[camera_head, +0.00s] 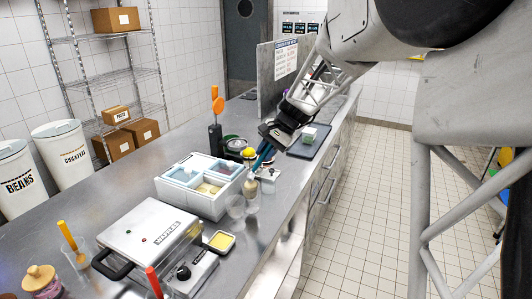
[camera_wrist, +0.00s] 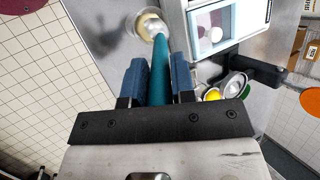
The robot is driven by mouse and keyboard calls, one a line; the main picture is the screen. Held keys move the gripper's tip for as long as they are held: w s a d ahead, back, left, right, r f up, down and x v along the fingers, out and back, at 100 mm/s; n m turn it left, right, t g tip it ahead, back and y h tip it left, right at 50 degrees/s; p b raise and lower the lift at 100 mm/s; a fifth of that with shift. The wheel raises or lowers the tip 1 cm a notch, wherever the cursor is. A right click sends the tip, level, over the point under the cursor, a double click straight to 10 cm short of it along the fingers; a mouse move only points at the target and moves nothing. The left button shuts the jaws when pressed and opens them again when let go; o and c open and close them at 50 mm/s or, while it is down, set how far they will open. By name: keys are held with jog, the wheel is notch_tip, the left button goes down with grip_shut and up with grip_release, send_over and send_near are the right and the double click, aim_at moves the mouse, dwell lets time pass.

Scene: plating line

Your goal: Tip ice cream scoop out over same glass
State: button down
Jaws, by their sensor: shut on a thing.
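My gripper (camera_head: 265,152) is shut on the teal handle of the ice cream scoop (camera_wrist: 160,72), which sits between its two blue fingers in the wrist view. The scoop slants down, with its metal head over or in the mouth of a clear glass (camera_head: 252,200). The glass shows in the wrist view (camera_wrist: 137,27) with something cream-coloured in or over it. I cannot tell whether that lies in the glass or in the scoop head.
A white ice cream container (camera_head: 205,206) with lidded compartments stands left of the glasses. A waffle maker (camera_head: 150,240) and a small yellow-filled dish (camera_head: 221,241) are nearer. A tray (camera_head: 312,146) with a small green-and-white block lies beyond my gripper. The counter's right edge is close.

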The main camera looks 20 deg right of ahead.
jog(key=shift+r, duration=0.15)
jog(key=shift+r, duration=2.85)
